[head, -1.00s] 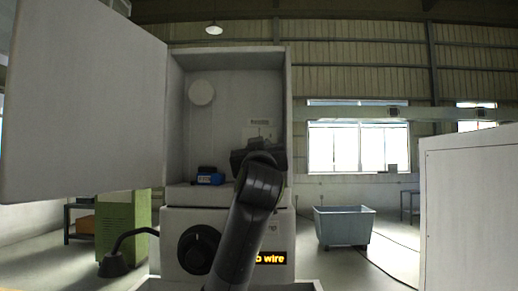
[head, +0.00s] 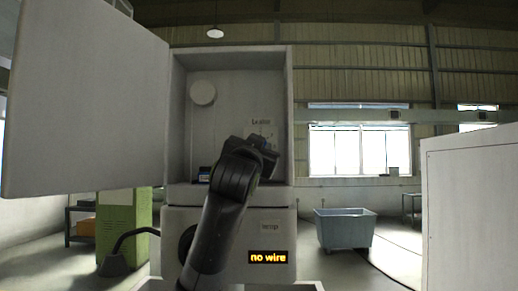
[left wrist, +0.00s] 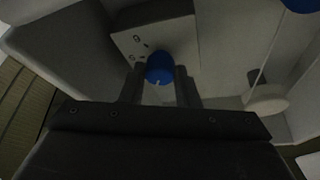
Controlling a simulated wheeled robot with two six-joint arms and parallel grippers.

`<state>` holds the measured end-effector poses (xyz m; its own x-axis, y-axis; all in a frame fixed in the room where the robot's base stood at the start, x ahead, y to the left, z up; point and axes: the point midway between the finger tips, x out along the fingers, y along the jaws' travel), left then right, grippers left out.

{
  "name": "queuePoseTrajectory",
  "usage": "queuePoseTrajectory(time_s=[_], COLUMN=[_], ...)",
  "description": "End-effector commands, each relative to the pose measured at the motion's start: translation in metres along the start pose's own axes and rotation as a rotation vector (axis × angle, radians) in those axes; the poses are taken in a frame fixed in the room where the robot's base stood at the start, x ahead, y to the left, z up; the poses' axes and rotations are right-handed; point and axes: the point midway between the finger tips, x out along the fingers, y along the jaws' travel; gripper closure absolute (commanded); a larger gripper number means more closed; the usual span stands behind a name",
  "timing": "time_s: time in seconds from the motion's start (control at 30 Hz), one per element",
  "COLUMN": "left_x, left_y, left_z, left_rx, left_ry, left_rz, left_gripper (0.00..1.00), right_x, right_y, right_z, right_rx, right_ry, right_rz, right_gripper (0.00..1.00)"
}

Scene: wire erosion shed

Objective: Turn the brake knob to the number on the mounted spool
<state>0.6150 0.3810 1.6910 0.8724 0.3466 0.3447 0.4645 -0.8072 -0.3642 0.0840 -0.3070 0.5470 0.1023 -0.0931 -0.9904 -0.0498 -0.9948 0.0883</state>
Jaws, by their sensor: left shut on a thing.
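The brake knob shows in the left wrist view as a small blue knob (left wrist: 159,67) with a pale pointer mark, in front of a light plate (left wrist: 150,38) with dark numbers. My left gripper (left wrist: 160,86) is shut on the knob, one dark finger on each side. In the head view my left gripper (head: 264,150) is inside the open cabinet, at its right side, and my arm hides the knob. A round white disc (head: 202,92) is on the cabinet's back wall; I cannot read a number on it.
The cabinet door (head: 85,100) stands open at the left. A blue and black object (head: 205,174) sits on the cabinet floor, partly hidden. Below, a display (head: 268,257) reads "no wire". A grey bin (head: 345,229) and a white cabinet (head: 470,205) stand at the right.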

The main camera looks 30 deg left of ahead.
Motion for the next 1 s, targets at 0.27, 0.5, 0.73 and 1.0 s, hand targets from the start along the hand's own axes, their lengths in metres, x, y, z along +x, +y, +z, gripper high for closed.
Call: queuePoseTrajectory(time_s=[0.27, 0.5, 0.73, 1.0], left_x=[0.001, 0.001, 0.001, 0.0], left_y=[-0.003, -0.004, -0.004, -0.004], left_z=[-0.002, -0.002, -0.001, -0.001], left_rx=[0.186, 0.28, 0.315, 0.319], left_ry=[-0.005, -0.008, -0.009, -0.009], left_rz=[0.075, 0.114, 0.129, 0.131], left_gripper=[0.94, 0.94, 0.94, 0.94], right_x=[-0.009, -0.013, -0.015, -0.015], right_y=[-0.002, -0.001, -0.001, -0.001], right_z=[-0.001, -0.002, -0.002, -0.002], right_rx=[0.001, 0.001, 0.001, 0.001], right_ry=[0.0, 0.001, 0.001, 0.001], right_rz=[-0.003, -0.003, -0.003, -0.003], right_gripper=[1.0, 1.0, 1.0, 1.0])
